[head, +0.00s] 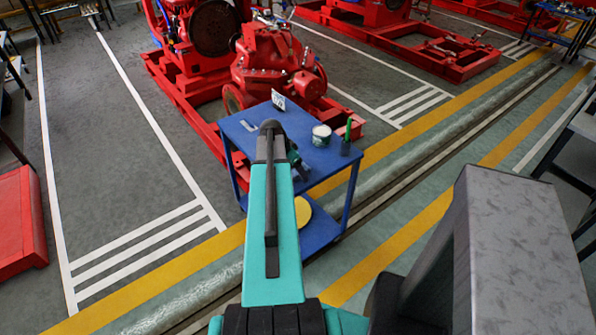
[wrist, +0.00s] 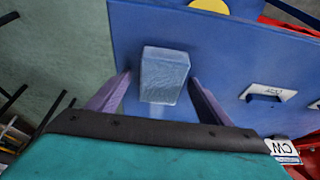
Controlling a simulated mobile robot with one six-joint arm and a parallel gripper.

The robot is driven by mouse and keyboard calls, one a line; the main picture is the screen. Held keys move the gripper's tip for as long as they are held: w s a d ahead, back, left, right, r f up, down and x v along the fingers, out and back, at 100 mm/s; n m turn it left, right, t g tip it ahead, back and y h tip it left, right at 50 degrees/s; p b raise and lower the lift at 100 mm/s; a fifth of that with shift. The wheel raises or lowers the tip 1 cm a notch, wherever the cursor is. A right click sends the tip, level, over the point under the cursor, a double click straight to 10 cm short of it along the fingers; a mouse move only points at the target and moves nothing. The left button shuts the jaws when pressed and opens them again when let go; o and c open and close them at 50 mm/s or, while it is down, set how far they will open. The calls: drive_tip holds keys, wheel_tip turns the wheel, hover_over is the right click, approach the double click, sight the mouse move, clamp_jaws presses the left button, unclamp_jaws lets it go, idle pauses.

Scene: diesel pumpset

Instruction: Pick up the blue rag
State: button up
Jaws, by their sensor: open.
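The blue rag (wrist: 165,72) shows in the wrist view as a pale blue-grey, block-like folded piece over the blue table top (wrist: 225,45). My gripper (wrist: 158,85) is open, with one purplish finger on each side of the rag. Gaps show between the rag and both fingers, so the fingers do not appear to touch it. I cannot tell the exact height of the fingertips above the table. In the head view my arm reaches over the blue table (head: 237,135), and I cannot make out the rag there.
A white tin (head: 321,136), a dark holder with a green item (head: 347,140) and a white card (head: 278,100) stand on the table. A yellow disc (head: 302,212) rests on the lower shelf. A red pumpset (head: 270,65) stands behind.

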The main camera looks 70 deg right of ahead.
drive_tip(key=c, duration=1.1)
drive_tip(key=shift+r, duration=0.1)
drive_tip(key=shift+c, duration=0.2)
drive_tip(key=shift+r+p, duration=0.15)
drive_tip(key=shift+p, duration=0.2)
drive_tip(key=shift+r+b, duration=0.4)
drive_tip(key=shift+r, duration=0.4)
drive_tip(key=shift+r+b, duration=0.35)
drive_tip(key=shift+r, duration=0.55)
drive_tip(key=w+a+b, duration=0.1)
drive_tip(key=w+a, duration=0.2)
drive_tip(key=a, duration=0.4)
drive_tip(key=w+a+r+b, duration=0.1)
drive_tip(key=w+a+b, duration=0.1)
drive_tip(key=a, duration=0.5)
drive_tip(key=shift+w+a+r, duration=0.25)
drive_tip(key=shift+w+a, duration=0.1)
drive_tip(key=shift+w, duration=0.3)
